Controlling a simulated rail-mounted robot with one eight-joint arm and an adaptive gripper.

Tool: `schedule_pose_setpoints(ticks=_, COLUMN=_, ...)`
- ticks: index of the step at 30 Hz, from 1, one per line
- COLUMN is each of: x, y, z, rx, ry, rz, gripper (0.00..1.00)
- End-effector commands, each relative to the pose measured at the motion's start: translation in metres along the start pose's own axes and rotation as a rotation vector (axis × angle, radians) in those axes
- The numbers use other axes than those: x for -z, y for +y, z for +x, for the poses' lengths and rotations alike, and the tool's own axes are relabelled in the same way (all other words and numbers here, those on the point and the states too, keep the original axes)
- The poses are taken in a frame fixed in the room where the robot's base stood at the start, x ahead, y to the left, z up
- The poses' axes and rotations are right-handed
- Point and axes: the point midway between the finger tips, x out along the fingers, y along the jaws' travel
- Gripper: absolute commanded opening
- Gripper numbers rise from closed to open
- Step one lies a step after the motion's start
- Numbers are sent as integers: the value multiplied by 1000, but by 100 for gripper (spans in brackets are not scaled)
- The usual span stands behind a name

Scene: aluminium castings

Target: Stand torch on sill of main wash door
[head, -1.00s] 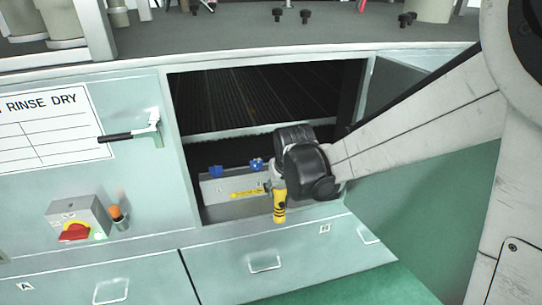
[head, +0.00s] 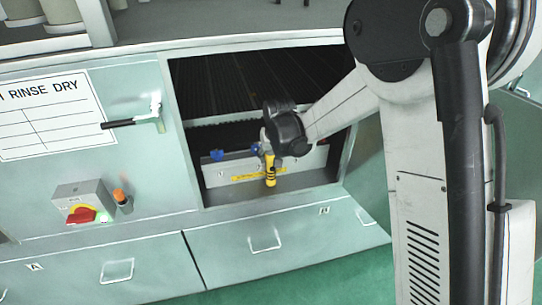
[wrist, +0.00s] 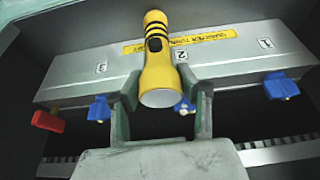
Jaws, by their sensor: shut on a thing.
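My gripper (wrist: 157,88) is shut on a yellow torch (wrist: 156,62) with black bands. In the head view, the torch (head: 270,173) hangs roughly upright under my gripper (head: 268,150), within the lower part of the open wash doorway. The grey sill (head: 305,185) runs along the bottom of this opening. The torch's lower end appears over the sill; I cannot tell whether it touches. A grey box (head: 310,160) with a yellow label strip stands just behind the torch.
The box carries blue valve handles (wrist: 276,85) and a red handle (wrist: 48,121). Left of the opening are a lever handle (head: 137,121) and a switch box with a red knob (head: 82,214). Drawers (head: 265,242) lie below. The dark wash interior (head: 250,85) is behind.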

Motion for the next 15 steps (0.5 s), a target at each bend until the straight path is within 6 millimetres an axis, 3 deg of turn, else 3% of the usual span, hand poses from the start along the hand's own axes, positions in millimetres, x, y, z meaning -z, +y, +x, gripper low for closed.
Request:
schedule_pose_setpoints(ticks=13, x=-4, y=0, z=8, rx=0, ry=0, rz=0, gripper=0)
schedule_pose_setpoints(ticks=14, x=-3, y=0, z=8, rx=0, ry=0, rz=0, gripper=38)
schedule_pose_setpoints(ticks=15, x=-3, y=0, z=7, rx=0, ry=0, rz=0, gripper=43)
